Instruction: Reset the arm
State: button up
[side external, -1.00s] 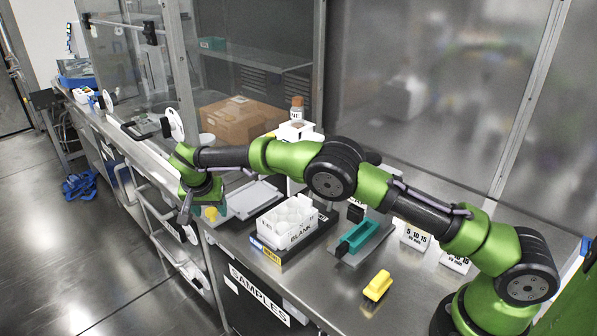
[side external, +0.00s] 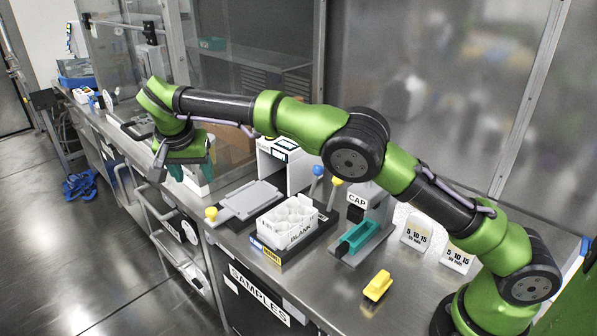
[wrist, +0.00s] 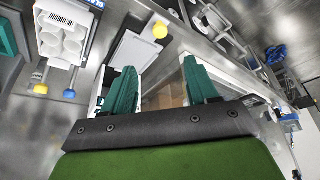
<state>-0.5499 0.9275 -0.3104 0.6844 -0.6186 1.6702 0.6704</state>
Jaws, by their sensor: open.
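My gripper (side external: 190,170) is raised above the far left part of the steel bench, with the arm stretched out to the left. In the wrist view its two teal fingers (wrist: 160,82) are spread apart, with nothing held between them. A grey tray with a yellow knob (side external: 211,214) lies on the bench to the right of and below the gripper. The gripper is apart from it.
On the bench are a white BLANK rack (side external: 287,222), a CAP station (side external: 374,205) with a teal holder (side external: 358,237), a yellow block (side external: 377,285) and a white box unit (side external: 287,165). Glass panels stand behind.

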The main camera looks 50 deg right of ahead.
jog(key=shift+s+a+r, duration=0.15)
jog(key=shift+r, duration=0.3)
jog(key=s+d+r+n+t+y, duration=0.1)
jog(key=s+d, duration=0.4)
jog(key=s, duration=0.6)
jog(key=s+d+r+n+t+y, duration=0.1)
jog(key=s+d, duration=0.4)
jog(key=s, duration=0.6)
jog(key=s+d+r+n+t+y, duration=0.2)
jog(key=s+d, duration=0.4)
jog(key=s, duration=0.5)
jog(key=shift+s+r+n+y, duration=0.15)
jog(key=shift+r+n+y, duration=0.25)
jog(key=shift+n+y, duration=0.15)
